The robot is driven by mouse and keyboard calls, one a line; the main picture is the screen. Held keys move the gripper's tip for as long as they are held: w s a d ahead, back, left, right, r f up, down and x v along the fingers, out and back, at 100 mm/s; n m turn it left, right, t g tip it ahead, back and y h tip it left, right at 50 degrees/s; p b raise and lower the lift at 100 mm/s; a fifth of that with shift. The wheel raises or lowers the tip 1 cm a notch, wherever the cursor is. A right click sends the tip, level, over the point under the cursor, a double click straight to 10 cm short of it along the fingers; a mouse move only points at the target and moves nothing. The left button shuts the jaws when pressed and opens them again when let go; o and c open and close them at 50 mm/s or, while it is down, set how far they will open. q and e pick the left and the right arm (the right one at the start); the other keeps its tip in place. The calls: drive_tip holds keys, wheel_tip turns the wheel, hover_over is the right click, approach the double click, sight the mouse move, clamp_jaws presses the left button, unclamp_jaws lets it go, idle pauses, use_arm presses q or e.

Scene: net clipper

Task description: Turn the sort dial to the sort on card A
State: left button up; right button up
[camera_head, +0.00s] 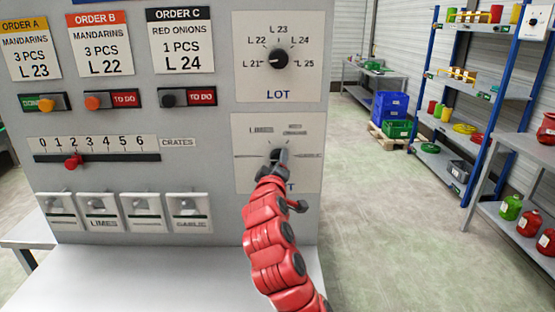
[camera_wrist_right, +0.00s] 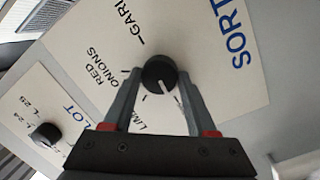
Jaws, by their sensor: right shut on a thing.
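The sort dial (camera_wrist_right: 158,73) is a round black knob with a white pointer line on the lower plate (camera_head: 242,180). My right gripper (camera_head: 277,157) is shut on it. In the right wrist view, the two fingers (camera_wrist_right: 158,80) sit on either side of the knob. The pointer is aimed to the lower right there, past the limes mark, where a finger hides the label. Red onions, garlic and limes labels show partly. Card A (camera_head: 24,47) at the upper left reads mandarins, 3 pcs, L 23. My left gripper is out of view.
The lot dial (camera_head: 278,59) above has its pointer near L 21. Cards B (camera_head: 101,43) and C (camera_head: 181,42), toggles, a crates slider (camera_head: 73,161) and several small switches fill the panel's left. Shelves (camera_head: 480,90) stand at the right beyond open floor.

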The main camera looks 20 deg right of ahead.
idle(0.3)
drive_tip(key=o, duration=1.4)
drive_tip(key=shift+c, duration=0.2)
drive_tip(key=b+v, duration=0.6)
drive_tip(key=v, duration=1.1)
drive_tip(key=shift+s, duration=0.2)
